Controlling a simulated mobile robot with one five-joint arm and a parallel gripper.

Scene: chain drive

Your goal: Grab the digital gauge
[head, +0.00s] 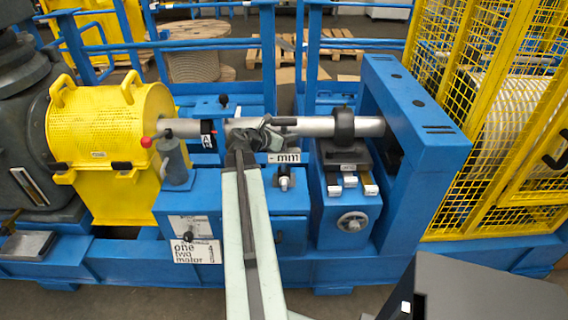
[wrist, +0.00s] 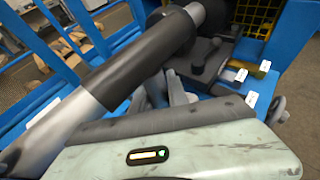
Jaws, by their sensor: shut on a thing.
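The digital gauge (head: 284,157) shows in the head view as a pale face marked "mm", just right of my gripper and in front of the silver shaft. My gripper (head: 258,133) is dark grey at the end of my pale arm. It is at the middle of the shaft, shut on what appears to be the gauge. The jaws hide most of the contact, and I cannot make out the gauge in the wrist view. The silver shaft (head: 300,127) also crosses the wrist view with a dark sleeve (wrist: 150,60) around it.
A yellow guard (head: 113,120) stands left and a blue frame (head: 415,100) right. A black collar (head: 343,124) is on the shaft. A grey cylinder (head: 174,160) stands upright left of my arm. Blue rails and a yellow cage (head: 490,110) enclose the area.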

